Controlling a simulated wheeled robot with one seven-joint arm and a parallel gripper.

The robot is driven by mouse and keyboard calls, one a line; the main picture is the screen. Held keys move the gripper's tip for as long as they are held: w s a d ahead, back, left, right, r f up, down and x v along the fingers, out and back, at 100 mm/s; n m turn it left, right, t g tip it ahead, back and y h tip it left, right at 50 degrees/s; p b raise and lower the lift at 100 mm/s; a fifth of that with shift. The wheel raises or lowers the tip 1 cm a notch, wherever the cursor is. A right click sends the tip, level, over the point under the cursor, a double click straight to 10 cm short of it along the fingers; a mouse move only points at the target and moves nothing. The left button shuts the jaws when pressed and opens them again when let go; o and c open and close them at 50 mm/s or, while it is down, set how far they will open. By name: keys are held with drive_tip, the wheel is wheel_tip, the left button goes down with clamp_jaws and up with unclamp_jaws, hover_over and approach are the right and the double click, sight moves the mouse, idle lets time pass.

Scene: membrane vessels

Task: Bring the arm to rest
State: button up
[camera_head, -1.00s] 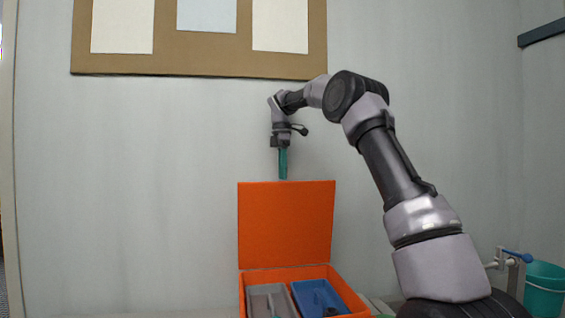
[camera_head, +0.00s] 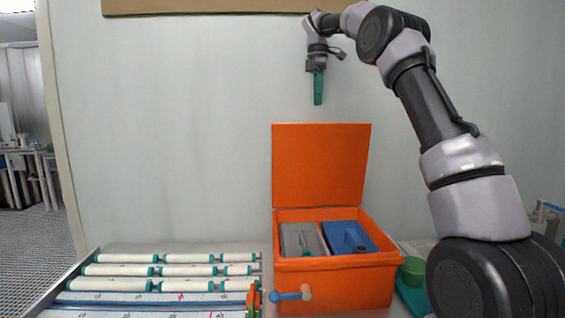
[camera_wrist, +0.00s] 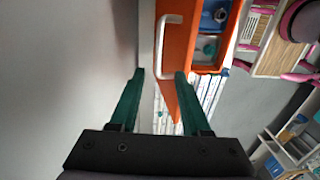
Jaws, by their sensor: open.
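My gripper (camera_head: 318,88) hangs in the air above the orange box, in front of the pale wall, with its green fingers pointing down. In the wrist view my gripper (camera_wrist: 158,80) shows two green fingers spread apart with nothing between them. My arm reaches up from the lower right and bends over at the top.
An orange box (camera_head: 335,285) stands below with its lid (camera_head: 320,165) raised; inside are a grey tray (camera_head: 290,240) and a blue tray (camera_head: 345,236). White tubes with green ends (camera_head: 190,271) lie in rows at the left. A green round object (camera_head: 412,270) stands right of the box.

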drive_tip(key=s+d+r+m+t, duration=0.2)
drive_tip(key=s+m, duration=0.3)
drive_tip(key=s, duration=0.5)
drive_tip(key=s+d+r+m+t, duration=0.25)
drive_tip(key=s+m, duration=0.25)
drive_tip(key=s, duration=0.5)
drive_tip(key=s+d+f+m+t+y, duration=0.1)
drive_tip(key=s+f+m, duration=0.5)
drive_tip(key=s, duration=0.3)
drive_tip(key=s+d+f+m+t+y, duration=0.1)
drive_tip(key=s+f+m+t, duration=0.1)
drive_tip(key=s+f+m, duration=0.4)
drive_tip(key=s+f, duration=0.1)
drive_tip(key=s, duration=0.2)
drive_tip(key=shift+d+f, duration=0.15)
drive_tip(key=shift+f, duration=0.05)
